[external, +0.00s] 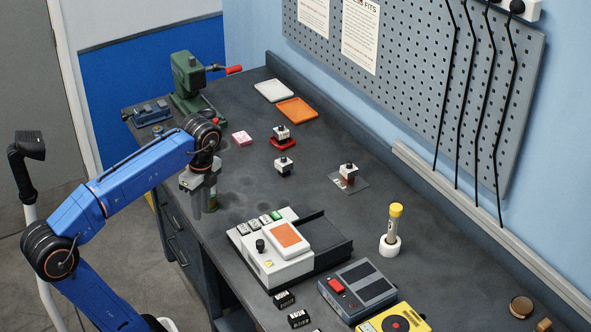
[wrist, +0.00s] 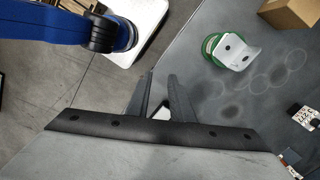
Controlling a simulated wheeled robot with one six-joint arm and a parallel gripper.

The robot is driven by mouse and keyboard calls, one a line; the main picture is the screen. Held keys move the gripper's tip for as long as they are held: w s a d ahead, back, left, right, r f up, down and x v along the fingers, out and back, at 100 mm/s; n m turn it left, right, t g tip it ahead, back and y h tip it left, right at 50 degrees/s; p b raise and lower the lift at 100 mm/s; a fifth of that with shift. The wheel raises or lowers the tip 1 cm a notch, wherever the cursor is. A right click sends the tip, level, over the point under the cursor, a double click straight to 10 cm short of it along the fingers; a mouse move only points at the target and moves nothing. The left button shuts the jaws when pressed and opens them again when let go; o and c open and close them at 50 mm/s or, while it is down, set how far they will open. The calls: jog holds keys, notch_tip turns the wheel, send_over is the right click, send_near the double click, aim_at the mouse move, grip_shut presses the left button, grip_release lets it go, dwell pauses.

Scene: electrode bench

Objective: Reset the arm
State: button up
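My blue arm reaches over the left edge of the bench. The green round piece (wrist: 209,48) with a pale bent bracket (wrist: 236,51) lies on the bench, apart from the fingers in that view.
A white device with an orange pad (external: 287,236) stands in front of the gripper. A green press with a red handle (external: 190,80) stands at the back left. Small black blocks (external: 284,299), a yellow-capped tube (external: 395,220) and an orange tray (external: 297,110) are also on the bench (external: 245,185).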

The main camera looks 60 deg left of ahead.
jog(key=s+d+f+n+t, duration=0.1)
jog(key=d+f+n+t, duration=0.1)
jog(key=f+n, duration=0.2)
jog(key=s+d+f+n+t, duration=0.1)
jog(key=s+d+f+n, duration=0.1)
jog(key=f, duration=0.9)
jog(key=s+d+f+n+t, duration=0.2)
jog(key=d+f+n, duration=0.2)
jog(key=f+n, duration=0.2)
jog(key=shift+s+d+f+n+t, duration=0.25)
jog(key=shift+f+n+t, duration=0.05)
jog(key=shift+f, duration=0.5)
